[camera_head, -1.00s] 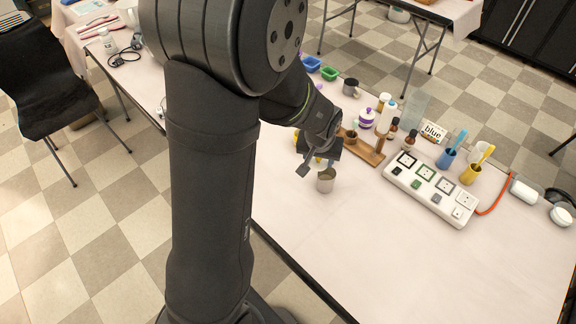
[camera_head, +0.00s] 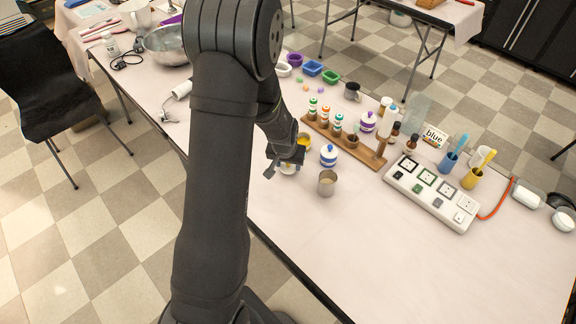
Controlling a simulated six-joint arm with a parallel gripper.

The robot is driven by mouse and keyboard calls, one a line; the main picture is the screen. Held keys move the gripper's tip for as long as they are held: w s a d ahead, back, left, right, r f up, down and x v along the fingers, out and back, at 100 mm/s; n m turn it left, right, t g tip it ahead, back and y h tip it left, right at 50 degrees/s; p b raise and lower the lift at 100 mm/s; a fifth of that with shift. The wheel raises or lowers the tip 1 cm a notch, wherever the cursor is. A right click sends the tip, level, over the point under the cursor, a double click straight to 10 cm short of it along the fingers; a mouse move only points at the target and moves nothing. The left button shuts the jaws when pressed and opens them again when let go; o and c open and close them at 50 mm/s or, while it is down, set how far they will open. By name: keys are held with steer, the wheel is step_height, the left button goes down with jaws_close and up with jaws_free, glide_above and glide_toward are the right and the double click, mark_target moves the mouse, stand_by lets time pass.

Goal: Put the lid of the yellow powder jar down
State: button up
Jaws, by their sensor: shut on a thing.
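My gripper (camera_head: 284,161) is low over the left side of the table, shut on a small white lid (camera_head: 288,169) that shows just below the fingers. Part of the lid is hidden by the gripper, and I cannot tell whether it touches the table. The yellow powder jar (camera_head: 304,139) stands just behind and right of my gripper, open, with yellow at its mouth. My gripper partly hides it.
A blue-striped white jar (camera_head: 328,155) and a metal cup (camera_head: 327,183) stand close to the right. A wooden rack (camera_head: 372,159) with several small bottles lies behind them. A white power strip (camera_head: 432,193) is further right. The front of the table is clear.

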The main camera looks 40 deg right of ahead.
steer(key=shift+f, duration=0.75)
steer(key=o, duration=0.9)
steer(key=shift+f, duration=0.1)
steer(key=shift+o, duration=0.2)
steer(key=v, duration=1.2)
steer(key=shift+d, duration=0.1)
